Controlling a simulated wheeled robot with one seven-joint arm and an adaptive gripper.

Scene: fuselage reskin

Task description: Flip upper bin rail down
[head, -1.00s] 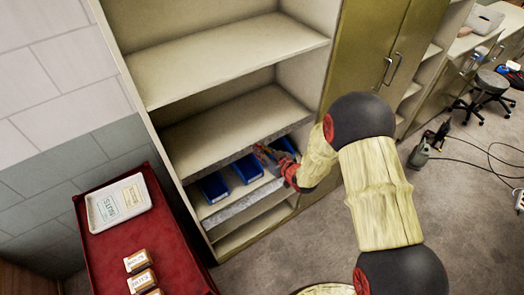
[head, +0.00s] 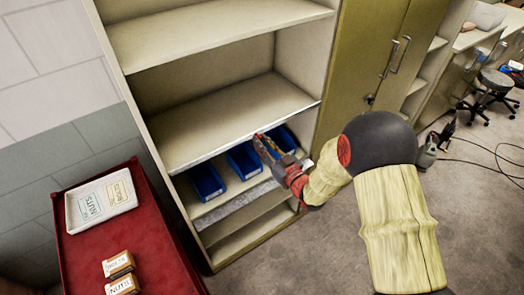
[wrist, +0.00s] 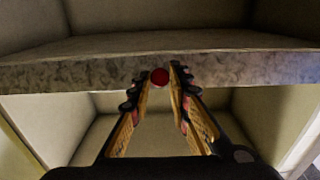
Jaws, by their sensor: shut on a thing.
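The upper bin rail (wrist: 75,74) is a grey speckled strip that runs across the wrist view. A round red knob (wrist: 159,77) shows at it, between my fingertips. My gripper (head: 263,143) is shut on the red knob, at the front edge of the shelf above the blue bins. In the head view that shelf edge shows only as a thin pale line, and I cannot make out the rail's broad face there. Three blue bins (head: 206,181) stand on the shelf below, the right one partly hidden by my gripper.
A grey speckled strip (head: 232,201) runs along the front below the bins. A red cart (head: 144,232) with a labelled tray (head: 100,200) and small boxes (head: 119,264) stands at left. A closed cabinet (head: 362,75) stands right. Open floor (head: 285,255) lies in front.

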